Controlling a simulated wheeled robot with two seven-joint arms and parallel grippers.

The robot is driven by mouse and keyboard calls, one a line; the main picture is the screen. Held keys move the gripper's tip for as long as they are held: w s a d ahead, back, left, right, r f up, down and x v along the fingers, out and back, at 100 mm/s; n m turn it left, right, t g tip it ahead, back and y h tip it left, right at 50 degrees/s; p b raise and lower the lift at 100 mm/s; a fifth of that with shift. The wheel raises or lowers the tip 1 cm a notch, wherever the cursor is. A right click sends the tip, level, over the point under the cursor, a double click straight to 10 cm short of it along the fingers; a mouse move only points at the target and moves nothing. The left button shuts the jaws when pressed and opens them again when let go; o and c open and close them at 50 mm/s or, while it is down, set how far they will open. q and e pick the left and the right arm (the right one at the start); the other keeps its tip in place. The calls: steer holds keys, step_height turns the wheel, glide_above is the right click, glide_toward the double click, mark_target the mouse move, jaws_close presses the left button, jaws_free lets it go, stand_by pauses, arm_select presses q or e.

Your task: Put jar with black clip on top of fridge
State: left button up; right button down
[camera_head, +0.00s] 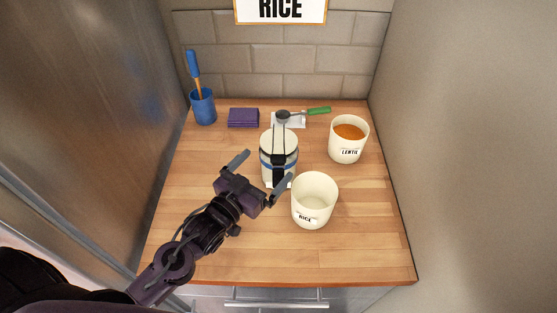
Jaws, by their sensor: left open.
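The jar with the black clip (285,140) stands upright on the wooden counter. It is cream-white with a lid, a black clip down its front and a blue band. My left gripper (262,172) is open in front of the jar, one finger at its left and the other towards its lower right. I cannot tell whether the fingers touch it. The steel front at the left (95,110) may be the fridge; its top is not in view. My right gripper is not in view.
A cream RICE canister (307,217) stands close at the jar's right front. A LENTIL canister (347,154) stands further right. Behind are a green-handled scoop (318,111), a purple cloth (243,118) and a blue cup (203,107). The counter's left front is mostly clear; walls enclose it.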

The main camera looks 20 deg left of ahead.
arm_select(q)
steer(key=p+x, duration=0.1)
steer(key=x, duration=0.4)
steer(key=shift+s, duration=0.1)
steer(key=shift+c, duration=0.8)
steer(key=c, duration=1.3)
steer(key=shift+r, duration=0.25)
steer(key=shift+c, duration=0.2)
